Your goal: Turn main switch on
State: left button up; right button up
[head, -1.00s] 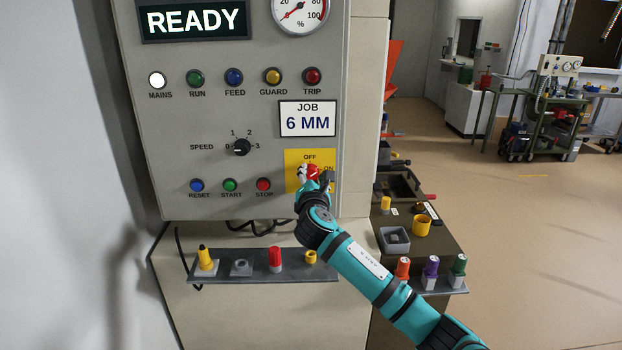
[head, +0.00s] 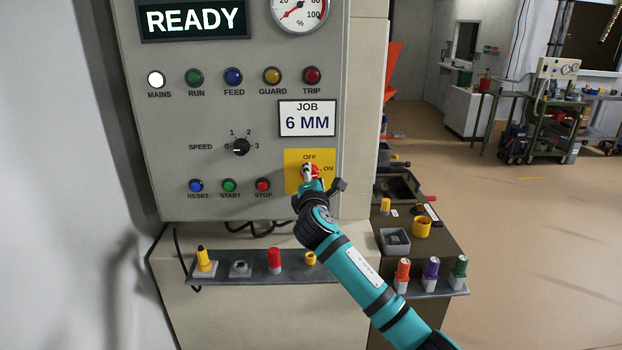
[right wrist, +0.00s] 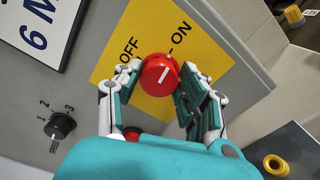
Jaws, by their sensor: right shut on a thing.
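The main switch is a red round knob (right wrist: 155,76) on a yellow plate (right wrist: 212,60) marked OFF and ON; the plate also shows in the head view (head: 293,170). In the right wrist view the white line on the knob points toward the tick by ON. My right gripper (right wrist: 158,82) has a finger on each side of the knob and is shut on it. In the head view the right gripper (head: 312,173) covers much of the knob. My left gripper is not in view.
The grey cabinet has a READY display (head: 195,19), a white MAINS lamp (head: 156,79), a speed dial (head: 241,147) and several push buttons below. A shelf (head: 225,275) with small parts is under the cabinet. Open floor lies to the right.

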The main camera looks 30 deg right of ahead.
jog(key=o, duration=1.2)
jog(key=shift+c, duration=0.2)
jog(key=v, duration=1.2)
jog(key=shift+s+d+f, duration=0.1)
jog(key=shift+s, duration=0.05)
